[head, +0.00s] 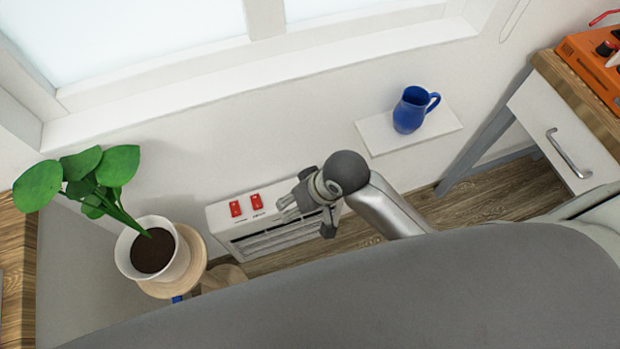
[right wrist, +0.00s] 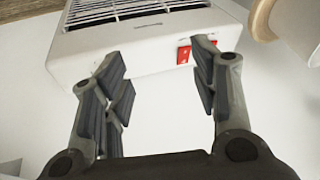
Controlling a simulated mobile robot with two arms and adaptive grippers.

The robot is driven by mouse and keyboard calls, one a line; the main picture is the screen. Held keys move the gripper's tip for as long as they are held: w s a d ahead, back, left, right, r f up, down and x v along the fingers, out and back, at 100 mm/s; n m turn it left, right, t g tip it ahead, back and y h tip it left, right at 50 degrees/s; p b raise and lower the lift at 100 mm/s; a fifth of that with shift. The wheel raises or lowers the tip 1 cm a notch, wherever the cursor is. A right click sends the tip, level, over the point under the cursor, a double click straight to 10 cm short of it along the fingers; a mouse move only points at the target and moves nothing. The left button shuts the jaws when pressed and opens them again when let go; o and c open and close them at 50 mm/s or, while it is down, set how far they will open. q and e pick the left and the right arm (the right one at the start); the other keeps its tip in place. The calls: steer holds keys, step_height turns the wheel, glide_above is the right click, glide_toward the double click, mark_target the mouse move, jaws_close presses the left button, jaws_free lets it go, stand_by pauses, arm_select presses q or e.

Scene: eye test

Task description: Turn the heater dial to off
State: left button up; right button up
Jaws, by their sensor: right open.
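A white heater (head: 222,222) stands low by the wall under the window, with two red switches (head: 235,208) (head: 256,201) on its top and a dark slatted grille on its front. My right gripper (head: 306,219) is over the heater's right end and covers part of its top. In the right wrist view the heater (right wrist: 135,48) appears upside down. The open, empty fingers (right wrist: 160,85) spread before its top panel. One red switch (right wrist: 184,54) shows beside a fingertip, which partly covers the other. I see no dial in either view; the gripper may hide it. My left gripper is out of view.
A potted plant (head: 152,252) stands on a round wooden stool (head: 196,262) left of the heater. A blue jug (head: 409,112) sits on a white wall shelf (head: 385,135). A wood-topped cabinet (head: 565,130) with an orange device (head: 590,68) is at right.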

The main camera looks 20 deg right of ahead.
steer(key=w+d+m+g+h, duration=0.3)
steer(key=w+d+m, duration=0.25)
steer(key=w, duration=0.45)
steer(key=shift+n, duration=0.45)
step_height(320, 180, down, 11)
steer(key=shift+w+d+f+b, duration=0.1)
steer(key=shift+d+f+b, duration=0.1)
steer(key=shift+b, duration=0.3)
